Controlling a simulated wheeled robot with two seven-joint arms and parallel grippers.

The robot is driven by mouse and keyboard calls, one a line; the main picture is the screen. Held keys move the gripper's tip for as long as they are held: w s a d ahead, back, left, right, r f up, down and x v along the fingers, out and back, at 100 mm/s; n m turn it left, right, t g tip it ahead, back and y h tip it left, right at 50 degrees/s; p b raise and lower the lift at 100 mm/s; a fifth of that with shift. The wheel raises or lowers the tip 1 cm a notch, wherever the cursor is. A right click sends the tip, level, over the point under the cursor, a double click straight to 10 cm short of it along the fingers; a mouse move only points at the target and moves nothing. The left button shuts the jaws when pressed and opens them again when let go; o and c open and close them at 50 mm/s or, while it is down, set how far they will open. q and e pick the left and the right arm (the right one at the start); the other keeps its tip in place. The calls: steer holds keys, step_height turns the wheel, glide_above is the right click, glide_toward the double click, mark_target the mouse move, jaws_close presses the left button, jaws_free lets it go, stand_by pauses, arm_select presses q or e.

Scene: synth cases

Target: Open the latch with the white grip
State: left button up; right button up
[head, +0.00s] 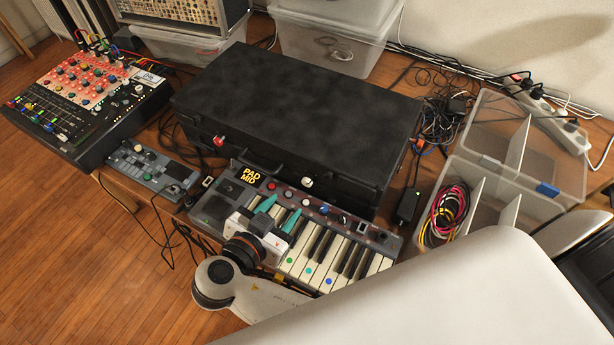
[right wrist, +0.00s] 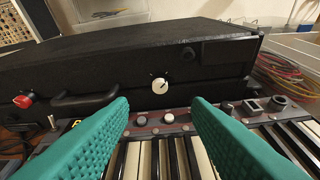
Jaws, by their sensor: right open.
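A black case (head: 300,105) lies closed on the table behind a small keyboard. Its front has a latch with a white grip (head: 306,182) on the right and a latch with a red grip (head: 219,141) on the left. In the right wrist view the white grip (right wrist: 160,86) is a round knob, ahead of the fingers and between them in the picture; the red grip (right wrist: 24,101) is far left. My right gripper (head: 278,211) has green fingers, is open and empty over the keyboard, and is apart from the white grip. My left gripper is not in view.
The keyboard (head: 330,262) lies right under my right gripper. A dark carry handle (right wrist: 85,102) sticks out between the latches. A mixer (head: 85,105) and a small device (head: 148,167) stand left. A clear divided box (head: 480,215) with cables stands right.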

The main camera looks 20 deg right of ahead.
mark_target(306, 183)
steer(key=x, duration=0.3)
steer(key=shift+d, duration=0.1)
steer(key=p+x, duration=0.1)
steer(key=x, duration=0.5)
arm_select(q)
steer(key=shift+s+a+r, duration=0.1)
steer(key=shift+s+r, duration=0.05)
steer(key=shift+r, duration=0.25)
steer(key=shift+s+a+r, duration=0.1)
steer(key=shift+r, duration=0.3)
arm_select(e)
steer(key=shift+w+d+f, duration=0.3)
steer(key=shift+d, duration=0.05)
jaws_close()
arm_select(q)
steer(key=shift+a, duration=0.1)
